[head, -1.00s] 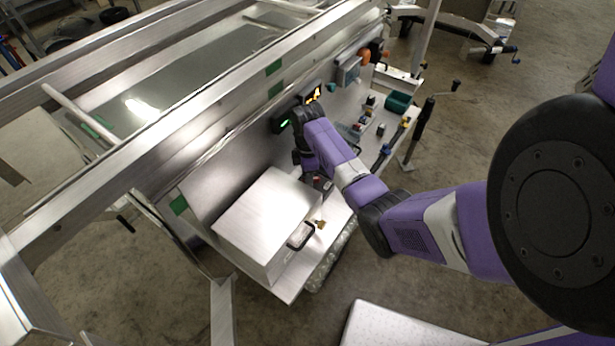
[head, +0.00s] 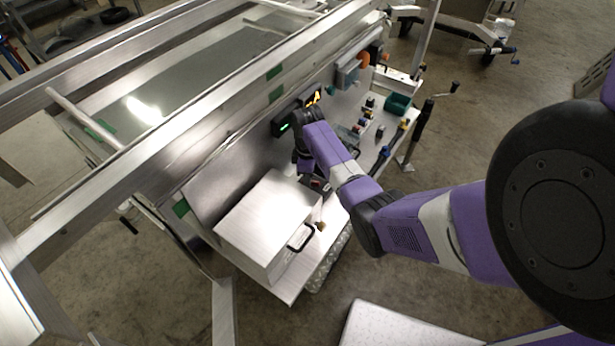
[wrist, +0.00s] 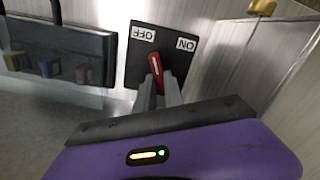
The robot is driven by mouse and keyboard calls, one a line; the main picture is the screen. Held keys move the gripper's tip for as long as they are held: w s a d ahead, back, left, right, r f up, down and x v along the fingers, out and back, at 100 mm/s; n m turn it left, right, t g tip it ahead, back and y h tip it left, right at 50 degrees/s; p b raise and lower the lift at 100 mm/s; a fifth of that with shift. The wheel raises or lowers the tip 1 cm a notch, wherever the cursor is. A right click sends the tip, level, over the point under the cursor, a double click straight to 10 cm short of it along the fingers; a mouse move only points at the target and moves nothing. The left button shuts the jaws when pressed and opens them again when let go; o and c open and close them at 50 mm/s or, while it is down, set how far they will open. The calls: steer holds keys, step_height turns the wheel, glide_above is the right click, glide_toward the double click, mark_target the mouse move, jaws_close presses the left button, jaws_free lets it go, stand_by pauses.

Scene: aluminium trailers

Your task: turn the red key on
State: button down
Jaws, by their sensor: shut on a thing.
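The red key (wrist: 155,67) stands out from a dark switch plate (wrist: 140,72) in the wrist view. The plate carries an OFF label (wrist: 144,34) on the left and an ON label (wrist: 186,44) on the right, both upside down in this view. The key's upper end leans slightly left, nearer the OFF label. My gripper (wrist: 158,90) is shut on the key, with its grey fingers on either side of it.
A metal box (head: 265,222) with a black handle (head: 302,240) stands on the shelf close to my wrist. Several small coloured parts and a green bin (head: 398,104) lie farther along the shelf.

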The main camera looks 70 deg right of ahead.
steer(key=m+p, duration=0.1)
steer(key=m, duration=0.2)
steer(key=shift+d+r+m, duration=0.1)
steer(key=shift+d+m, duration=0.05)
steer(key=shift+m, duration=0.25)
steer(key=m, duration=0.3)
steer(key=shift+d+m+p, duration=0.15)
steer(key=shift+m+p, duration=0.15)
steer(key=shift+p, duration=0.1)
steer(key=m, duration=0.3)
steer(key=shift+d+m, duration=0.15)
steer(key=shift+m, duration=0.15)
steer(key=shift+s+d+m+p, duration=0.15)
steer(key=shift+m+p, duration=0.3)
steer(key=shift+m, duration=1.05)
steer(key=c, duration=1.4)
jaws_free()
steer(key=shift+c, duration=0.2)
